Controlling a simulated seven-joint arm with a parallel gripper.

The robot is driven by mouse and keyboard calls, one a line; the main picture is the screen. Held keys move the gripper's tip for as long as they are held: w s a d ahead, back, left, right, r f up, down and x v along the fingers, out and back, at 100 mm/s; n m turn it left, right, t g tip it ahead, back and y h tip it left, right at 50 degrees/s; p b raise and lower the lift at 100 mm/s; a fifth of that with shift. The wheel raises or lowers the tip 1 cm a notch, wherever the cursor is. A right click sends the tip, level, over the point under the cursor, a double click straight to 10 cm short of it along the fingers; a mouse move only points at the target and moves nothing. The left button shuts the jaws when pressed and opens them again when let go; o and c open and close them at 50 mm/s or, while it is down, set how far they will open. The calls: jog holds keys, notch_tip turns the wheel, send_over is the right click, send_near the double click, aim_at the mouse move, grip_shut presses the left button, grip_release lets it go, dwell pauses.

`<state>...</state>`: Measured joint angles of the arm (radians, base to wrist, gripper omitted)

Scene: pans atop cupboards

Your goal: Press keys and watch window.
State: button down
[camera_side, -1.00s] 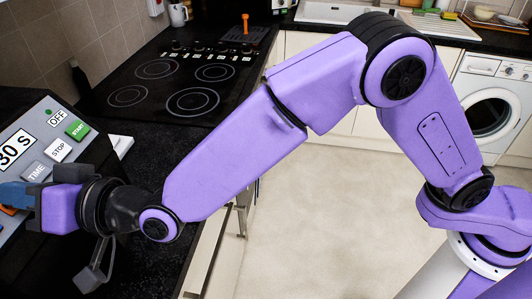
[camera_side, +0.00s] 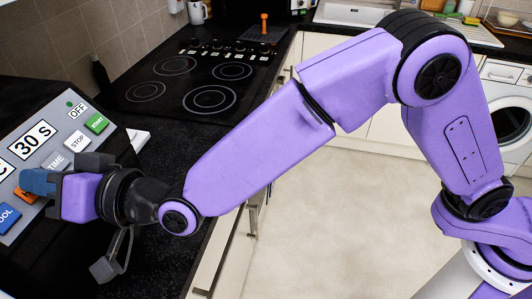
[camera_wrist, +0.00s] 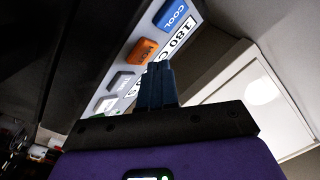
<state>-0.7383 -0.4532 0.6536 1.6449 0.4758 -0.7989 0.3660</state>
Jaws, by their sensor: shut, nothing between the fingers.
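A grey control panel (camera_side: 62,122) stands at the left in the side view. It bears a green START key (camera_side: 97,123), a white STOP key (camera_side: 77,141), a grey TIME key (camera_side: 55,161), an orange key (camera_side: 25,196) partly hidden by my fingers, and a blue COOL key (camera_side: 7,217). One window (camera_side: 33,140) reads 30 S; a smaller window (camera_side: 78,111) reads OFF. In the wrist view another window (camera_wrist: 180,37) reads 180 C, partly cut off. My gripper (camera_side: 35,182) is shut and empty, its blue fingertips (camera_wrist: 157,72) close by the orange key (camera_wrist: 143,50). I cannot tell whether they touch.
A black hob (camera_side: 190,85) with several rings lies behind the panel on the dark worktop (camera_side: 180,145). A mug (camera_side: 198,12) stands at the back. A washing machine (camera_side: 510,125) is at the right. The floor (camera_side: 330,215) in the middle is clear.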

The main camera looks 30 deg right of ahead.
jog(key=s+d+r, duration=0.3)
jog(key=r, duration=0.1)
jog(key=shift+r, duration=0.15)
dwell(0.6)
jog(key=shift+d, duration=0.1)
dwell(0.4)
jog(key=s+d+f+n+g+h, duration=0.3)
jog(key=s+d+f+g+h, duration=0.1)
jog(key=d, duration=1.4)
jog(key=s+d+f+n+g+h, duration=0.4)
jog(key=s+d, duration=0.4)
jog(key=d, duration=1)
jog(key=s+d+f+n+g+h, duration=0.3)
jog(key=s+d+f, duration=0.4)
jog(key=d, duration=1.1)
jog(key=shift+d+n+g+h, duration=0.15)
jog(key=shift+n+g+h, duration=0.3)
jog(key=shift+h, duration=0.75)
